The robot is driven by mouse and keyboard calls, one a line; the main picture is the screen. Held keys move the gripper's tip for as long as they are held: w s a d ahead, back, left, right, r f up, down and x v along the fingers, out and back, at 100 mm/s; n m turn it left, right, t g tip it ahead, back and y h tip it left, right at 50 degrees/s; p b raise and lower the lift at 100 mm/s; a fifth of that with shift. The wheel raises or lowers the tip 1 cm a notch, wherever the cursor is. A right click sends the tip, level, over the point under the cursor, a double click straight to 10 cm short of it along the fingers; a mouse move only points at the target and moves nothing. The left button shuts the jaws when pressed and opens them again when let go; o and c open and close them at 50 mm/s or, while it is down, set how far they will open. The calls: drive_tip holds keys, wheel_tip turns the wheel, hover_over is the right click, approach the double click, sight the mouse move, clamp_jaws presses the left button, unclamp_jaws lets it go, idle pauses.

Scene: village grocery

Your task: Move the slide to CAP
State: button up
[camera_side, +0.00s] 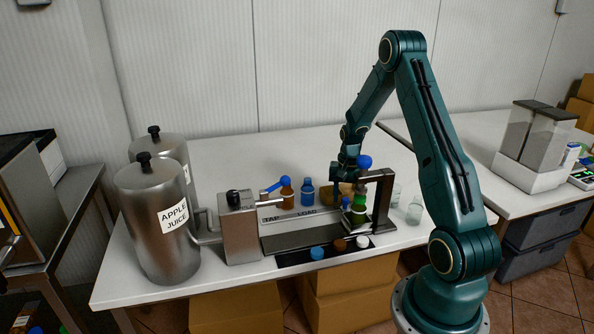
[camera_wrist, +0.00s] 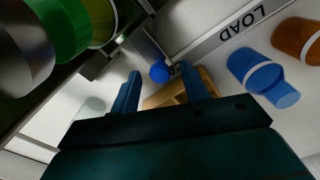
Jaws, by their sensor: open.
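The green bottle (camera_side: 358,207) stands upright at the right end of the rail (camera_side: 290,240), under the dark capping press frame (camera_side: 382,200). It also shows at the upper left of the wrist view (camera_wrist: 70,30). A small blue knob (camera_wrist: 160,72) shows on a thin rod beside the label strip; I take it for the slide's handle. The strip reads TAP and LOAD (camera_side: 306,212); its right end is hidden by my arm. My gripper (camera_side: 342,196) is open and low beside the bottle. In the wrist view its fingers (camera_wrist: 160,88) stand apart, with the knob beyond their gap.
A brown bottle (camera_side: 287,194) and a blue bottle (camera_side: 307,192) stand behind the strip. A tan object (camera_side: 327,190) is near my gripper. The tap box (camera_side: 238,228) and steel juice tanks (camera_side: 160,225) are left. Caps (camera_side: 317,253) lie in front; clear glasses (camera_side: 414,210) stand right.

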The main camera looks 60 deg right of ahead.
drive_tip(key=shift+r, duration=3.05)
drive_tip(key=shift+w+a+r, duration=0.3)
drive_tip(key=shift+r, duration=0.15)
drive_tip(key=a+r+n+t+h, duration=0.1)
drive_tip(key=a+r+n+t, duration=0.4)
drive_tip(key=a+r, duration=1.2)
drive_tip(key=s+a+r+n+y, duration=0.1)
drive_tip(key=s+a+r+n, duration=0.2)
drive_tip(key=s+a+n, duration=0.6)
drive_tip(key=s+a, duration=0.5)
drive_tip(key=a, duration=0.1)
drive_tip(key=shift+a+r+t, duration=0.2)
drive_tip(key=shift+a+t, duration=0.1)
